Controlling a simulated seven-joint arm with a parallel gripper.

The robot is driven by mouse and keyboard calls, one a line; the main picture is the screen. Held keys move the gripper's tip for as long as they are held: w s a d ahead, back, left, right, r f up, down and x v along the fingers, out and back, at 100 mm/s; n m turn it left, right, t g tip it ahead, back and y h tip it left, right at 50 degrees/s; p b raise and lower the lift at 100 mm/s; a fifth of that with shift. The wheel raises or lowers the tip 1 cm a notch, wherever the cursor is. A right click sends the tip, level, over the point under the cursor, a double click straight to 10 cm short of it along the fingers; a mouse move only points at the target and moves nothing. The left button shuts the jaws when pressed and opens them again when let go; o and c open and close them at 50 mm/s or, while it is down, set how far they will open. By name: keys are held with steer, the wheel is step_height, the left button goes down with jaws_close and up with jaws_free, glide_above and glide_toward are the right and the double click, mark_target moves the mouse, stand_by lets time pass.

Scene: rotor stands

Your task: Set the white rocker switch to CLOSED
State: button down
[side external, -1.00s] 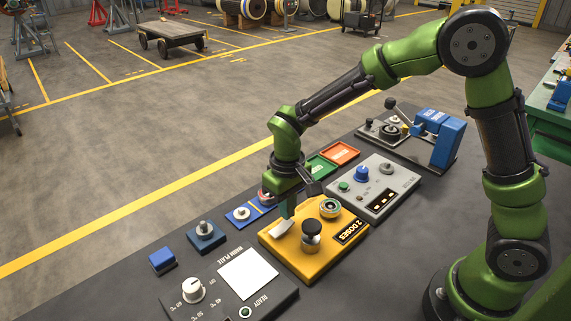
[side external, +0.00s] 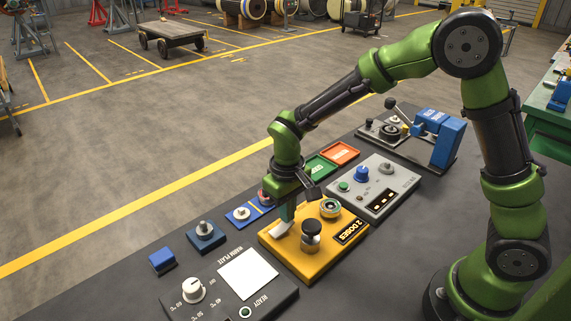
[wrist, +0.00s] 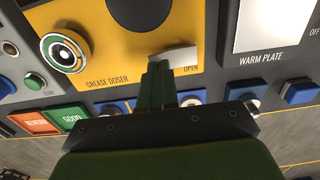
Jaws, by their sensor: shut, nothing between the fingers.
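The white rocker switch (side external: 279,230) sits on the yellow grease doser (side external: 283,258), near its left corner in the side view. In the wrist view the rocker (wrist: 183,56) shows partly behind my fingertips, with the word OPEN beside it. My gripper (side external: 286,219) is shut and empty, pointing down with its fingertips at the rocker. It also shows in the wrist view (wrist: 160,64), overlapping the rocker's edge. The fingers hide part of the rocker, and I cannot tell for certain whether they touch it or which way it is tilted.
A black knob (side external: 311,230) stands close to the rocker on the doser, with a round dial (side external: 330,208) behind it. The warm plate panel (side external: 222,297) is at the front left. A grey panel (side external: 385,187) and green and orange trays (side external: 341,153) lie beyond.

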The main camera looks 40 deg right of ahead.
mark_target(291, 225)
steer(key=shift+f, duration=0.6)
steer(key=shift+r, duration=3.55)
steer(key=shift+s+f, duration=0.3)
steer(key=shift+s, duration=0.25)
steer(key=s+d+r+m+t+y, duration=0.1)
steer(key=s+d+r+m+t, duration=0.1)
steer(key=s+r, duration=0.4)
steer(key=s+d+r+m+t+y, duration=0.1)
steer(key=s+d+r+m+t, duration=0.1)
steer(key=s+d+r+t, duration=0.3)
steer(key=s+d+r, duration=0.1)
steer(key=s+r, duration=0.1)
steer(key=s, duration=0.1)
steer(key=shift+d+r, duration=0.15)
steer(key=shift+r, duration=0.05)
